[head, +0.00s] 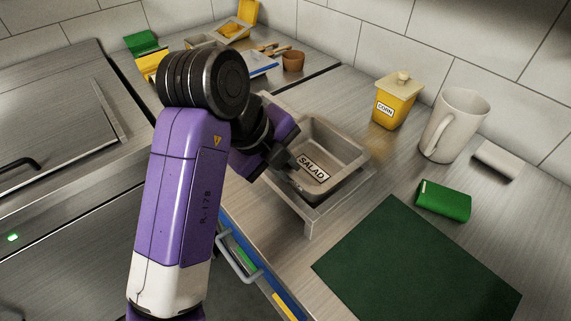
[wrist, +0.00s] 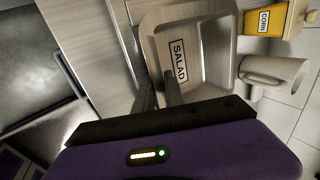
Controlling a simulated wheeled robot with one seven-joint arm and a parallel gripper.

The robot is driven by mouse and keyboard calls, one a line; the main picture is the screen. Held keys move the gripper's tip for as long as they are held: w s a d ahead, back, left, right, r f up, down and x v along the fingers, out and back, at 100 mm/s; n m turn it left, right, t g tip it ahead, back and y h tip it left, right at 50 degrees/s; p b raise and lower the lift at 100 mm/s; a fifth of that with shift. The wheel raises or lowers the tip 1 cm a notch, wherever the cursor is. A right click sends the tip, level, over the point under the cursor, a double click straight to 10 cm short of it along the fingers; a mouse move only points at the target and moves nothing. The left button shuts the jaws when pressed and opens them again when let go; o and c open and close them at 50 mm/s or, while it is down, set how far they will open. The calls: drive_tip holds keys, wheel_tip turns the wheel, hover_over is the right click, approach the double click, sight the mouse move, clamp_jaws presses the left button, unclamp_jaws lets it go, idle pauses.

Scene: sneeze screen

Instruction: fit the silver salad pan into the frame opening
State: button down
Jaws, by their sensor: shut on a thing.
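The silver salad pan (head: 345,161), with a SALAD label on its inner wall, is over the opening of the grey frame (head: 312,219). The pan looks empty and close to level. I cannot tell whether its rim rests on the frame or sits a little above it. My gripper (head: 287,164) is shut on the pan's left wall, beside the label. In the wrist view, the fingers of my gripper (wrist: 160,92) straddle that wall of the pan (wrist: 212,52). My arm and gripper hide part of the frame's left side.
A yellow corn container (head: 394,108), a white mug (head: 455,125) and a green block (head: 443,201) stand to the right. A dark green mat (head: 415,262) lies in front. A small brown pot (head: 293,61) and several containers are behind. A drawer handle (head: 238,261) juts out below the counter.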

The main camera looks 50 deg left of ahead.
drive_tip(key=shift+f, duration=0.35)
drive_tip(key=c, duration=1.3)
unclamp_jaws()
drive_tip(key=shift+s+f, duration=0.15)
drive_tip(key=shift+f, duration=0.1)
drive_tip(key=shift+r, duration=0.2)
drive_tip(key=p+v, duration=0.3)
drive_tip(key=v, duration=0.4)
idle(0.6)
